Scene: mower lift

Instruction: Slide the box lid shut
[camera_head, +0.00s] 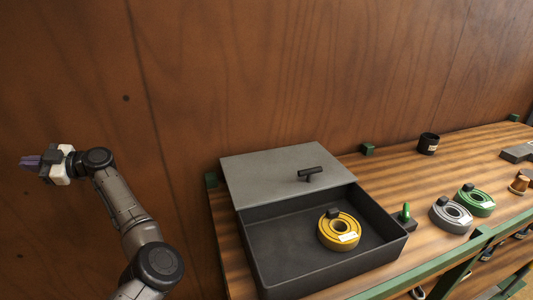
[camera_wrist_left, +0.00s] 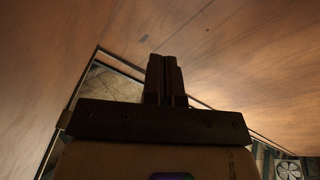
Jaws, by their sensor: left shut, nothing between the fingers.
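The dark grey box (camera_head: 262,262) stands on the wooden bench at its left end. Its flat grey lid (camera_head: 262,172) covers the back part; the front part is open. A black T-shaped handle (camera_head: 313,174) stands up from the lid near its right front edge. A yellow ring-shaped roll (camera_head: 340,230) lies inside the open part. My left gripper (camera_head: 30,161) is far to the left of the box, in front of the wooden wall and apart from everything. Its fingers are together and empty, as the left wrist view (camera_wrist_left: 165,78) also shows. My right gripper is not in view.
A small stand with a green knob (camera_head: 405,212) is close to the box's right side. Farther right are a grey ring (camera_head: 451,214), a green ring (camera_head: 475,200) and a black cup (camera_head: 428,143). A green rail (camera_head: 478,238) edges the bench. The wall rises close behind.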

